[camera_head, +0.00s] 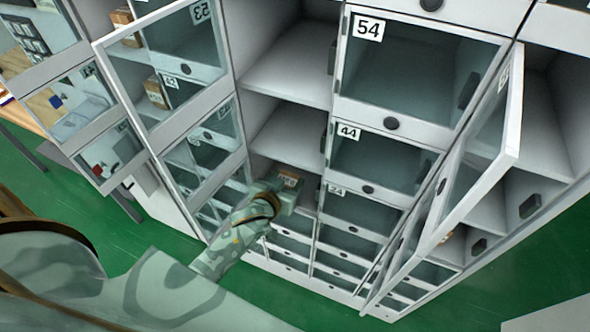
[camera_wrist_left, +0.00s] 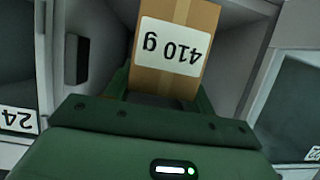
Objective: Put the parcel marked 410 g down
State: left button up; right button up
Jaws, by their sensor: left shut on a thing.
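A brown cardboard parcel (camera_wrist_left: 174,60) with a white label reading 410 g, upside down in the left wrist view, is held by my left gripper (camera_wrist_left: 160,95). The gripper is shut on its near end. In the head view the parcel (camera_head: 290,177) shows small at the tip of my left gripper (camera_head: 286,190), at the mouth of an open locker compartment beside door 24 (camera_head: 348,204). Grey compartment walls surround the parcel in the wrist view. Whether its underside touches the floor is hidden. My right gripper is not in view.
Closed glass doors 54 (camera_head: 410,75) and 44 (camera_head: 378,160) stand right of the open column. An open glass door (camera_head: 470,155) juts out at the right. Doors 53 (camera_head: 185,50) and 43 stand left, with parcels behind glass. Empty open compartments (camera_head: 290,135) lie above.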

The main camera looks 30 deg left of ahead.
pick_arm(q)
jog(key=shift+w, duration=0.9)
jog(key=w, duration=0.4)
jog(key=shift+w+a+r+b, duration=0.1)
jog(key=shift+a+b, duration=0.1)
jog(key=shift+b, duration=0.15)
jog(key=shift+f+b, duration=0.3)
jog(key=shift+f, duration=0.55)
jog(key=shift+s+r, duration=0.1)
jog(key=shift+s, duration=0.15)
jog(key=o, duration=0.8)
jog(key=shift+f, duration=0.25)
jog(key=o, duration=0.5)
jog(key=shift+c, duration=0.2)
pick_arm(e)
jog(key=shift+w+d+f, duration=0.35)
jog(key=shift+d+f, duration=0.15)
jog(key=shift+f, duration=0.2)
pick_arm(q)
jog(key=shift+r, duration=0.1)
